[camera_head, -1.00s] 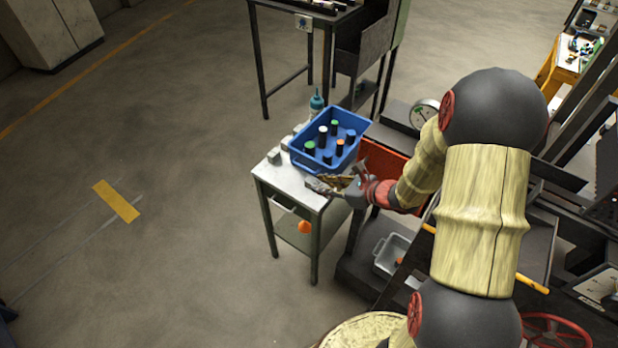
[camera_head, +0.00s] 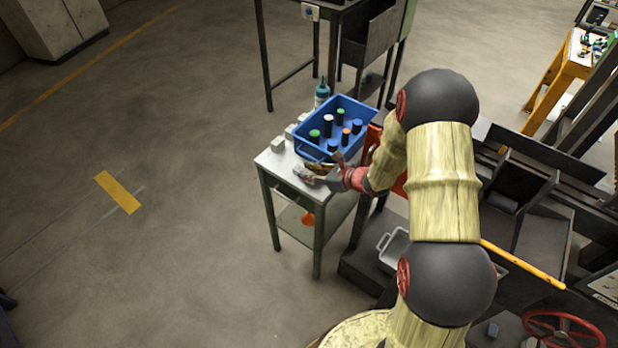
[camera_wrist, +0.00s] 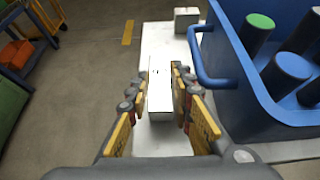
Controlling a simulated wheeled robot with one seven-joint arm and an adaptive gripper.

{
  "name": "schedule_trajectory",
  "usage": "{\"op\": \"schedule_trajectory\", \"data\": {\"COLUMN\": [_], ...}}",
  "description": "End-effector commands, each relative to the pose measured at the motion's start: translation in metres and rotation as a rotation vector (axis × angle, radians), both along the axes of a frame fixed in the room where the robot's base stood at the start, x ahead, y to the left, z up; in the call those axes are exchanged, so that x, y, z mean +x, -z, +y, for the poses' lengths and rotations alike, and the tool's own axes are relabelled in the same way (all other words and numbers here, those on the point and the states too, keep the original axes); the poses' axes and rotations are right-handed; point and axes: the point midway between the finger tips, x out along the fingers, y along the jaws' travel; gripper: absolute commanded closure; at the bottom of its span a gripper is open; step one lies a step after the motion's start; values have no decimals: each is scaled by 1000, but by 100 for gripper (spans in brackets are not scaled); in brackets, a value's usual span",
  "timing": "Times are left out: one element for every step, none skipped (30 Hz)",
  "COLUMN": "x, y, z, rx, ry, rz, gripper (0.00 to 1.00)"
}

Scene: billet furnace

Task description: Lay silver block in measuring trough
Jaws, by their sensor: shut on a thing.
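A pale silver block (camera_wrist: 160,96) lies between the fingers of my gripper (camera_wrist: 159,78) in the wrist view, and the gripper is shut on it. The block is just above or on the white top of a small table (camera_wrist: 165,140); I cannot tell which.
A blue crate (camera_head: 317,150) with several capped cylinders stands on the table, close beside my gripper. Another silver block (camera_wrist: 187,18) stands farther along the tabletop. A grey tray (camera_head: 386,259) sits low at right. Open floor lies to the left.

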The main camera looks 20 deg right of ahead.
Motion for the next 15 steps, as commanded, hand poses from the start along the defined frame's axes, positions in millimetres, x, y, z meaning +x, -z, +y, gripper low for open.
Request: {"op": "schedule_trajectory", "data": {"x": [0, 0, 1, 1, 1, 1, 1, 1, 1, 1, 1, 1, 1, 1, 1], "y": [10, 13, 15, 15, 15, 14, 13, 13, 13, 13, 13, 14, 15, 16, 18], "z": [0, 0, 0, 0, 0, 0, 0, 0, 0, 0, 0, 0, 0, 0, 0], "rx": [1, 1, 0, 1, 0, 0, 0, 0, 0, 0, 0, 0, 0, 0, 0], "ry": [0, 0, 0, 0, 1, 1, 1, 1, 1, 1, 0, 0, 0, 0, 0], "rz": [0, -2, -2, -3, -4, -4, -4, -4, -4, -4, -4, -4, -4, -4, -4], "gripper": [100, 100, 100, 100, 100, 100, 100, 100, 100, 100, 100, 100, 100, 100, 100]}}
